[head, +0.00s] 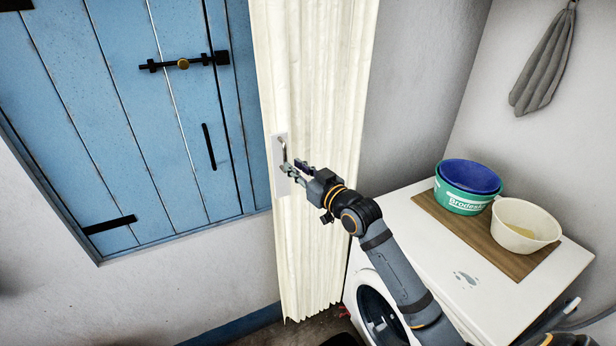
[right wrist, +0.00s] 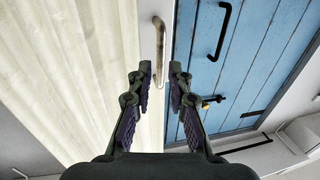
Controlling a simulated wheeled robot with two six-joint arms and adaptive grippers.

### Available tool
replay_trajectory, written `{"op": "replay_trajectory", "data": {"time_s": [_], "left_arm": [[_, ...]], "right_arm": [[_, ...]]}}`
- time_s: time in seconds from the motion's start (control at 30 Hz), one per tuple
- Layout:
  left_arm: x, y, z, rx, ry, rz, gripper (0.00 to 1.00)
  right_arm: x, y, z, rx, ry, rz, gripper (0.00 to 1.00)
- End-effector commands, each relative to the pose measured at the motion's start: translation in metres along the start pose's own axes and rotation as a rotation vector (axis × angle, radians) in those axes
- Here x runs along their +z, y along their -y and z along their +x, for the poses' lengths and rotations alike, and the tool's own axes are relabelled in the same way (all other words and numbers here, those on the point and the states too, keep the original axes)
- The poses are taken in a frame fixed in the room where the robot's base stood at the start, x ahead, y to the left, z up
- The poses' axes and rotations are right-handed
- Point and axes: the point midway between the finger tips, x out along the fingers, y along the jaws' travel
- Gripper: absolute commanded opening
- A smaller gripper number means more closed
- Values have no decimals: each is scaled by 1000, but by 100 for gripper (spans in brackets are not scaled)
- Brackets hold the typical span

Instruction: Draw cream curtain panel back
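The cream curtain panel (head: 315,90) hangs in pleats from the top of the head view to near the floor, beside the blue shutter. A pale plate (head: 281,181) with a metal pull handle (head: 283,152) is on its left edge. My right gripper (head: 290,168) is at this handle, its fingers apart. In the right wrist view, the fingertips (right wrist: 161,76) stand on either side of the handle's line (right wrist: 157,42), with a gap between them. I cannot tell whether they touch it. The curtain (right wrist: 70,80) fills the left there. My left gripper is out of view.
A blue plank shutter (head: 130,120) with a black bolt is left of the curtain. A white washing machine (head: 470,275) stands at right, bearing a wooden board (head: 455,225), blue and green basins (head: 468,185) and a cream bowl (head: 525,225). A grey cloth (head: 545,65) hangs above.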

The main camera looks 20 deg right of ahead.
Motion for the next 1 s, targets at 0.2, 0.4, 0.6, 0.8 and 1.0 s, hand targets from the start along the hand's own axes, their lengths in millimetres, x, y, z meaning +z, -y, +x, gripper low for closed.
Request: {"op": "replay_trajectory", "data": {"time_s": [0.2, 0.4, 0.6, 0.8, 1.0], "left_arm": [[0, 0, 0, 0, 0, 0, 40], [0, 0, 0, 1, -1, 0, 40], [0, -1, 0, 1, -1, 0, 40], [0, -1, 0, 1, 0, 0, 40], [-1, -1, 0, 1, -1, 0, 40]], "right_arm": [[2, 1, -48, -6, 7, -13, 19], [2, -3, -63, 6, 6, -8, 19], [1, -1, -68, 0, 3, -1, 19], [1, -1, -68, 0, 2, 1, 19], [1, -1, -68, 0, 2, 1, 19]]}}
